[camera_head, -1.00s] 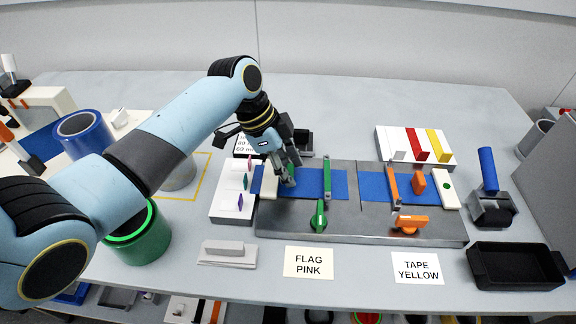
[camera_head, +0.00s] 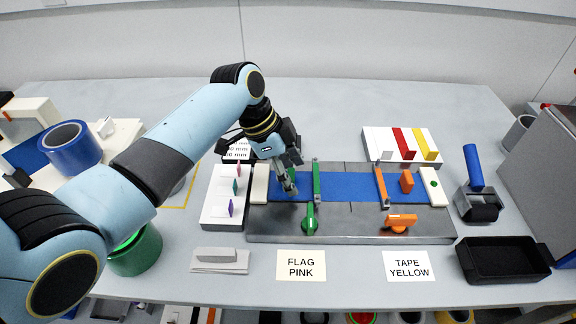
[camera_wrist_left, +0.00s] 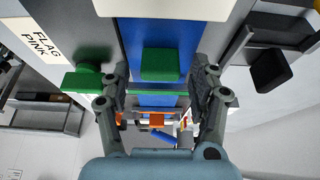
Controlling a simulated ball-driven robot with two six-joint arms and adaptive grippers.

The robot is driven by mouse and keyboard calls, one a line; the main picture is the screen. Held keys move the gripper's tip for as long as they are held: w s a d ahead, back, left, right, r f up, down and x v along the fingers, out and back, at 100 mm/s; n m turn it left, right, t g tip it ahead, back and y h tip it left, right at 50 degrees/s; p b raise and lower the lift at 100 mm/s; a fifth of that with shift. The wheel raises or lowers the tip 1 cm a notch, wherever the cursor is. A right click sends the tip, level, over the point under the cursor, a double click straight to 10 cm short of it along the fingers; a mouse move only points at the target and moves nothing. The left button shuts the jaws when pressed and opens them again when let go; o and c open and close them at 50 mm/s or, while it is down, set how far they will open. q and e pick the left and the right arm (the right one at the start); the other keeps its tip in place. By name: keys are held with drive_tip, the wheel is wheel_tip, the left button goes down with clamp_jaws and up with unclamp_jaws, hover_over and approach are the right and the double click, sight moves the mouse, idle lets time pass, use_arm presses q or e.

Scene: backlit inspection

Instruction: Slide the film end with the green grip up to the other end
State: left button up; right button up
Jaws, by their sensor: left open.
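The blue film lies along a grey metal bed (camera_head: 350,222); its left piece (camera_head: 342,185) and right piece (camera_head: 392,186) appear to meet near the orange clamp bar, with no gap visible. The green grip (camera_wrist_left: 161,64) is a block on the left film piece; in the head view my gripper mostly hides it. My left gripper (camera_head: 290,190) is low over the left film end, left of the green clamp bar (camera_head: 316,180). In the left wrist view its fingers (camera_wrist_left: 160,98) are spread apart, with the green grip between their lines and apart from both. My right gripper is out of view.
The orange clamp bar (camera_head: 381,187) and orange grip (camera_head: 406,181) are at right. A green knob (camera_head: 310,217) and orange knob (camera_head: 400,222) stand in front. Flag rack (camera_head: 222,212), tape rack (camera_head: 376,143), roller (camera_head: 478,190) and black tray (camera_head: 503,262) surround the bed.

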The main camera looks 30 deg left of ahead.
use_arm(q)
drive_tip(key=v, duration=1.2)
drive_tip(key=shift+d, duration=0.15)
